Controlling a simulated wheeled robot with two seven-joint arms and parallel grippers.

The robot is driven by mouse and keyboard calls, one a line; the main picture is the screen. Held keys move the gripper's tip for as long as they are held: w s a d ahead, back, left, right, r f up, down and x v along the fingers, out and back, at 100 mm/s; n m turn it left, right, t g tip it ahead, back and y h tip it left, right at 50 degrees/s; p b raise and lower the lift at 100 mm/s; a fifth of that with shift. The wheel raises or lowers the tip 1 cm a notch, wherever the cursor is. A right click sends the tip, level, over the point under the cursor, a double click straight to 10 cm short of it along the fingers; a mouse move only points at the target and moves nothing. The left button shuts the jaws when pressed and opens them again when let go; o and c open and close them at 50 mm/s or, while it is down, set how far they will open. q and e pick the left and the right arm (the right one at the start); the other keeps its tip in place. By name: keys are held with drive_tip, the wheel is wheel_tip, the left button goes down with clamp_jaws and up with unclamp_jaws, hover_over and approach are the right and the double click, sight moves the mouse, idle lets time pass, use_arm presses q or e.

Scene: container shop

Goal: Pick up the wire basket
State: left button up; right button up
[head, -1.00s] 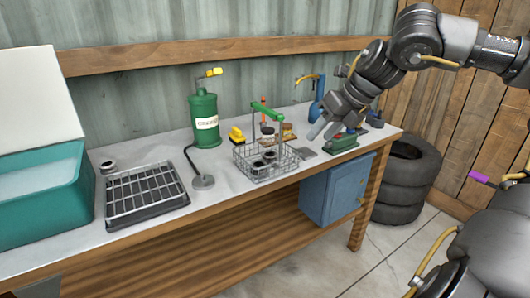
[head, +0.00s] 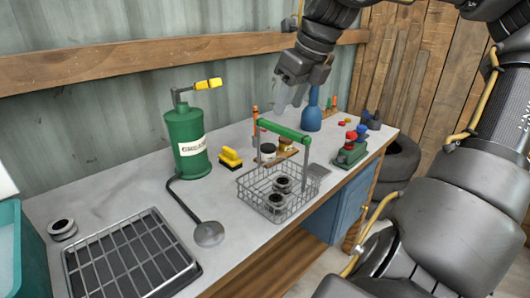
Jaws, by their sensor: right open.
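The wire basket (head: 262,205) stands on the workbench, right of the middle in the head view. It is a grey wire mesh box with an upright handle that has a green grip bar (head: 284,131). Dark ring-shaped parts (head: 279,194) sit inside it. My right gripper (head: 290,97) is open and empty above and behind the green bar, in front of the corrugated wall. Its fingers point down and do not touch the basket. My left gripper is not in view.
A green canister (head: 186,140) and a black slotted tray (head: 130,262) stand to the left, with a ladle-like tool (head: 208,233) between. A yellow brush (head: 230,158) is behind the basket. A blue bottle (head: 311,112) and a green-and-red device (head: 350,150) are to the right.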

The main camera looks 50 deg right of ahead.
sight(279, 133)
drive_tip(key=shift+s+f, duration=0.1)
drive_tip(key=shift+f, duration=0.05)
drive_tip(key=b+x, duration=0.1)
drive_tip(key=x, duration=0.4)
drive_tip(key=shift+d+f, duration=0.1)
drive_tip(key=shift+f, duration=0.05)
drive_tip(key=shift+b+x, duration=0.45)
drive_tip(key=shift+x, duration=1.85)
drive_tip(key=shift+f, duration=0.3)
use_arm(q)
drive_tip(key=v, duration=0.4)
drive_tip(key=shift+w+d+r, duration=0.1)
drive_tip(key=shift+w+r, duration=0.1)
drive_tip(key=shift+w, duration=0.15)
use_arm(e)
drive_tip(key=shift+a, duration=0.2)
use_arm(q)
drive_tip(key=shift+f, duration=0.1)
use_arm(e)
drive_tip(key=shift+f, duration=0.25)
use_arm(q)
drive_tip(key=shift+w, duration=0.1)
use_arm(e)
drive_tip(key=shift+c, duration=0.2)
clamp_jaws()
